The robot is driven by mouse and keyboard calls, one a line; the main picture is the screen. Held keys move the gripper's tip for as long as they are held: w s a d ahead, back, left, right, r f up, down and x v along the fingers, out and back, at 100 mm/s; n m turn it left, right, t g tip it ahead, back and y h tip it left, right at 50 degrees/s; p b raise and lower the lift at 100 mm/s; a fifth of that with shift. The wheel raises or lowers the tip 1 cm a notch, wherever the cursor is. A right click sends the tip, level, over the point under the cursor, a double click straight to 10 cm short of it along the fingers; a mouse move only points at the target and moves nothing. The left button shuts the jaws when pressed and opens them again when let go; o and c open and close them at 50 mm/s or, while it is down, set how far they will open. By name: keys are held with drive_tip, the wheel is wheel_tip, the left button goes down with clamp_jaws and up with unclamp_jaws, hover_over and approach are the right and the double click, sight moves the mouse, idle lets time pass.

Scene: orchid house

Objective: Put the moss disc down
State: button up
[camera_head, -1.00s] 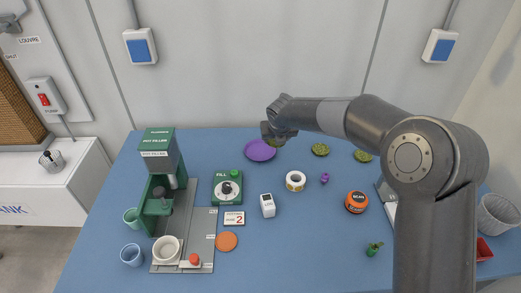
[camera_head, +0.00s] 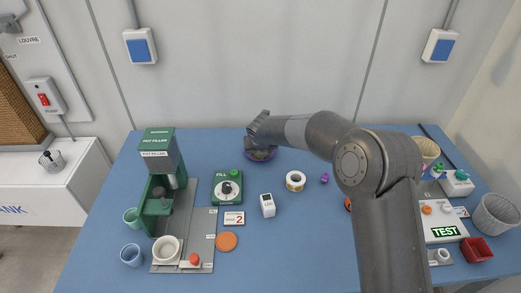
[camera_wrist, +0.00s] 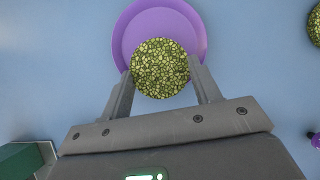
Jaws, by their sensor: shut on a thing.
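The moss disc (camera_wrist: 160,68) is round, speckled yellow-green, and sits between my gripper's fingertips (camera_wrist: 163,78) in the wrist view. My gripper is shut on it. Behind it in that view is the purple saucer (camera_wrist: 128,35), and the disc overlaps the saucer's near part. In the head view my gripper (camera_head: 259,147) is over the purple saucer (camera_head: 272,156) at the back of the table, and a bit of green disc shows under it. I cannot tell whether the disc touches the saucer.
Another moss disc (camera_wrist: 316,24) lies at the right edge of the wrist view. Bare blue table lies around the saucer.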

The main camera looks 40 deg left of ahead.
drive_tip(key=shift+f, duration=0.25)
drive_tip(key=shift+f, duration=0.25)
drive_tip(key=o, duration=1)
drive_tip(key=v, duration=1.3)
drive_tip(key=shift+w+a+r, duration=0.1)
drive_tip(key=shift+w+a, duration=0.05)
